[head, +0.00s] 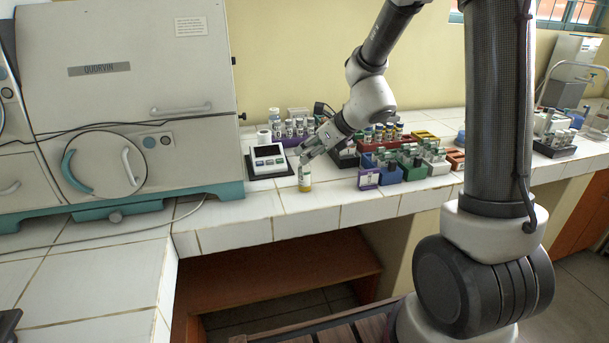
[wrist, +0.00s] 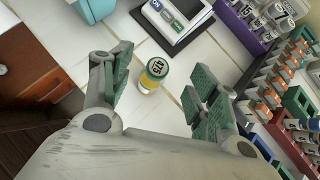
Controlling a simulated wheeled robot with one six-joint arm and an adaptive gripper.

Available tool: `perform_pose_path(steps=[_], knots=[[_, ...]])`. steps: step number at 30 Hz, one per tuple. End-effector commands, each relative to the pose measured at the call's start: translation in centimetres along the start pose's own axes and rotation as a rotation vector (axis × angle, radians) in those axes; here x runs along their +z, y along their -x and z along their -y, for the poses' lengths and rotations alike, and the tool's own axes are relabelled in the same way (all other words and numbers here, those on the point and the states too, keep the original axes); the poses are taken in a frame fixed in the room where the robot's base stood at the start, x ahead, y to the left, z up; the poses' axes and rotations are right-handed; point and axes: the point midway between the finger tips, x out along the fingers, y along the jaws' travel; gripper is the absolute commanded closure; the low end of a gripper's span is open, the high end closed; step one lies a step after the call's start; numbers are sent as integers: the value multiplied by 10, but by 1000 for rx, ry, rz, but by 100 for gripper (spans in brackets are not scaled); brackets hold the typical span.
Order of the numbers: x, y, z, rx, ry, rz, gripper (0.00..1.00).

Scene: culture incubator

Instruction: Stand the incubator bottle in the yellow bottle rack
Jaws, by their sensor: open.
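A scale-like device with a display (head: 268,157) stands left of the bottle. A purple rack of vials (head: 291,141) is behind it. Several coloured racks, including a blue one (head: 388,175), crowd the counter to the right. The incubator (head: 125,100) fills the left.

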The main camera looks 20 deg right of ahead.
Motion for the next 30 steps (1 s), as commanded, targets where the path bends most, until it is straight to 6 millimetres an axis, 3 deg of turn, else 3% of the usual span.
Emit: perform_pose_path(steps=[15, 24, 26, 30], knots=[[-1, -68, -3, 5, -12, -2, 40], [-1, -76, -2, 4, -10, -1, 40], [-1, -76, -2, 4, -10, -1, 47], [-1, -76, -2, 4, -10, -1, 73]])
